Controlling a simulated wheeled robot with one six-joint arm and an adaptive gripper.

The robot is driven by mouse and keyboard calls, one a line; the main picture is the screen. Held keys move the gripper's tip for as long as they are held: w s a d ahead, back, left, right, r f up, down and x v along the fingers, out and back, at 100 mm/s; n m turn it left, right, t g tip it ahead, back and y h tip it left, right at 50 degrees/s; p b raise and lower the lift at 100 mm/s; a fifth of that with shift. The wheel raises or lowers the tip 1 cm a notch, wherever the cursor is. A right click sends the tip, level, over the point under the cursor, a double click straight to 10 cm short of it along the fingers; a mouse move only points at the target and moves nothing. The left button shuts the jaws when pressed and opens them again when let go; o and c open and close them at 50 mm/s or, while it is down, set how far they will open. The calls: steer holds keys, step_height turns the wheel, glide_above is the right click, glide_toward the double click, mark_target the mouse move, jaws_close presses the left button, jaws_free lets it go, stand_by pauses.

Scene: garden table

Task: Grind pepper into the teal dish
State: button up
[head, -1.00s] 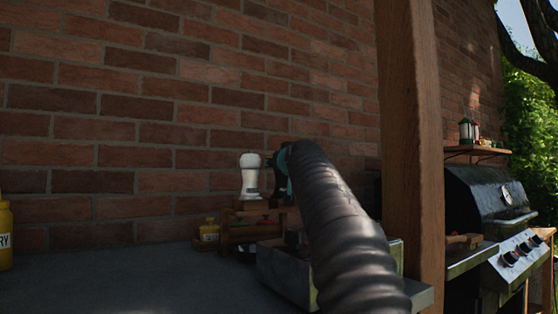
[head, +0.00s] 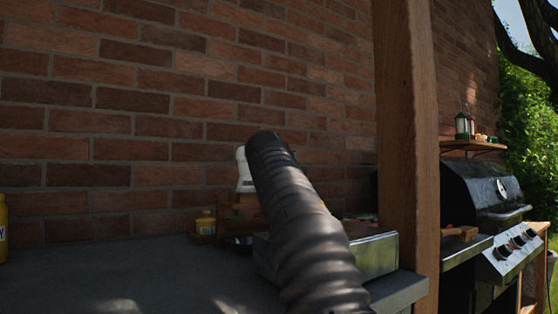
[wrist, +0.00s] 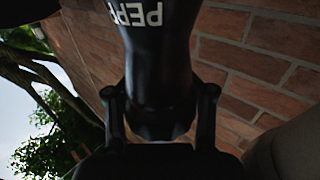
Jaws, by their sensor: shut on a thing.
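In the wrist view, my gripper (wrist: 160,92) is shut on a black pepper mill (wrist: 158,55). White letters reading "PEP" and part of another letter show on its side. The mill runs up out of the top of the picture, so its far end is cut off. In the head view my dark arm hides the gripper and the mill. I cannot see the teal dish in either view.
A white mill-like thing (head: 243,172) stands by a wooden rack (head: 232,207), partly behind my arm. A small yellow jar (head: 206,224) is left of it. A metal box (head: 374,256), wooden post (head: 405,150) and grill (head: 485,195) are right. The counter's left (head: 120,270) is mostly clear.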

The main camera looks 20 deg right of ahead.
steer(key=shift+f+m+g+h, duration=0.15)
steer(key=shift+m+g+h, duration=0.15)
steer(key=shift+m+h, duration=0.15)
stand_by(0.3)
steer(key=o, duration=1)
steer(key=shift+n, duration=0.25)
steer(key=shift+r+n+t+y+p, duration=0.3)
steer(key=shift+n+t+y+p, duration=0.15)
steer(key=shift+y, duration=0.3)
steer(key=shift+w+a+f+n+t+y+p, duration=0.1)
steer(key=shift+n+t+y+p, duration=0.15)
steer(key=shift+n+y, duration=0.3)
steer(key=shift+a+f+n+t+y+p, duration=0.15)
steer(key=shift+n+t+y, duration=0.15)
steer(key=shift+y, duration=0.45)
steer(key=shift+r, duration=0.1)
steer(key=shift+w+a+n+t+y+b, duration=0.15)
steer(key=shift+n+t+y+b, duration=0.35)
steer(key=shift+n+y+b, duration=1.05)
